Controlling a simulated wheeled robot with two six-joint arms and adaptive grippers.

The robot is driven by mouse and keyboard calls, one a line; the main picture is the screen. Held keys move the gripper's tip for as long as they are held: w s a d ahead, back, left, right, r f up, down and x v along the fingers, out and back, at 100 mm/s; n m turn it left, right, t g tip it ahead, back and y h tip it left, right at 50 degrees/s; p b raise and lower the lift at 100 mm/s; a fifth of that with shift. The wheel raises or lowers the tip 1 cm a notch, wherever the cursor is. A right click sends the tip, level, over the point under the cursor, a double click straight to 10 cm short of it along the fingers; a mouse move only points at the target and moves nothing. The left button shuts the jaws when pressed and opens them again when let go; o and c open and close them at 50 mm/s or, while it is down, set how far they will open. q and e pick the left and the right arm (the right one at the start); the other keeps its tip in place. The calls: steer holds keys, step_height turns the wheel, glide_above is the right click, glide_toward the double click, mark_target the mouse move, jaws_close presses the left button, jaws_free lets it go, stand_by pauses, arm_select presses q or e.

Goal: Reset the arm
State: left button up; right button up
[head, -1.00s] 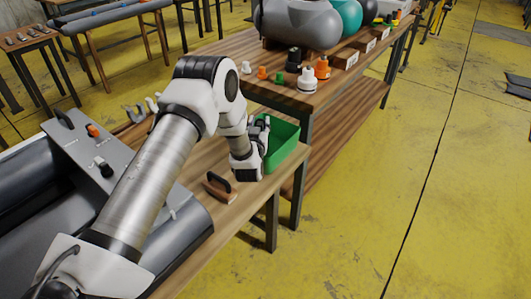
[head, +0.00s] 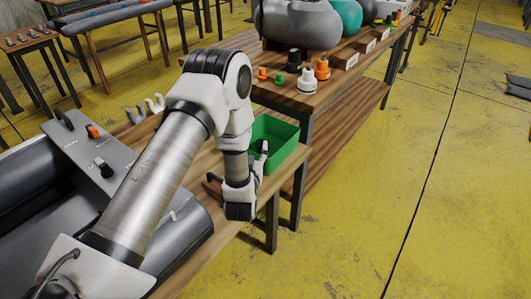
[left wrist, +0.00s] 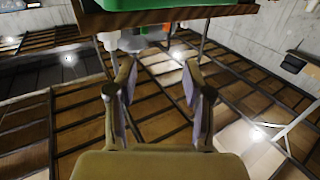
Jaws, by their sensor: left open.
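My left gripper (head: 262,150) hangs beside the green bin (head: 288,166), near the front edge of the wooden table, with its fingers close to the bin's near side in the head view. In the left wrist view the gripper (left wrist: 160,85) is open, its two fingers apart with nothing between them. The bin's green side also shows at the top of the left wrist view (left wrist: 140,4). My right gripper is in neither view.
A dark handled tool (head: 212,186) lies on the table, partly hidden by my wrist. Yellow floor at right is clear.

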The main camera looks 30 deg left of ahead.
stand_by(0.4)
arm_select(q)
steer(key=s+d+f+m+g+h+p, duration=0.1)
steer(key=s+d+f+g+h+p, duration=0.1)
steer(key=s, duration=0.9)
steer(key=s+d+f+m+g+h+p, duration=0.2)
steer(key=s+d+f+g+p, duration=0.3)
steer(key=s, duration=0.6)
steer(key=s+d+f+m+g+h+p, duration=0.1)
steer(key=s+d+f+g+h+p, duration=0.2)
steer(key=s+d+g, duration=0.3)
steer(key=s+f+g+p, duration=0.1)
steer(key=s+g, duration=0.2)
steer(key=s, duration=0.3)
steer(key=shift+d+f+m+h, duration=0.15)
steer(key=shift+d+m+h, duration=0.1)
steer(key=shift+m+h, duration=0.15)
steer(key=shift+w, duration=0.15)
